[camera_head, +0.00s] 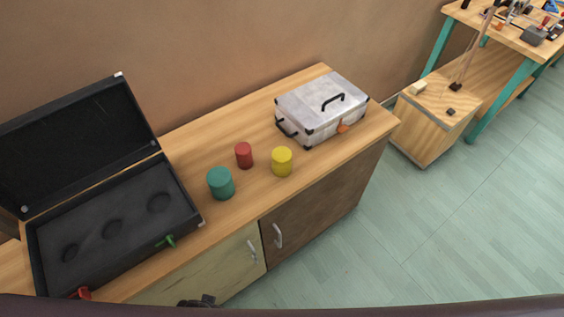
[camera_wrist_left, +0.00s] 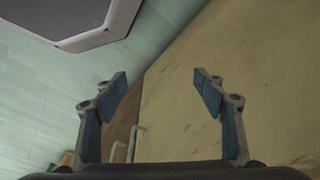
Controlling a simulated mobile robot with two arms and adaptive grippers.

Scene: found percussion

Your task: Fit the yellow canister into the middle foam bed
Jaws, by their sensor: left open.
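The yellow canister (camera_head: 282,162) stands upright on the wooden counter, right of the red canister (camera_head: 244,155) and the teal canister (camera_head: 221,183). The open black case (camera_head: 190,205) lies at the left with its lid (camera_head: 75,140) raised. Its foam has three empty round beds; the middle foam bed (camera_head: 112,229) lies between the other two. My left gripper (camera_wrist_left: 162,82) is open and empty in the left wrist view, in front of the cabinet doors. A dark piece at the bottom edge of the head view seems to be part of it. My right gripper is not in view.
A silver case (camera_head: 322,108) stands closed at the counter's back right. Green (camera_head: 166,241) and red (camera_head: 82,293) latches stick out at the black case's front. Door handles (camera_head: 278,236) project from the cabinet front. The counter (camera_head: 235,215) is clear in front of the canisters.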

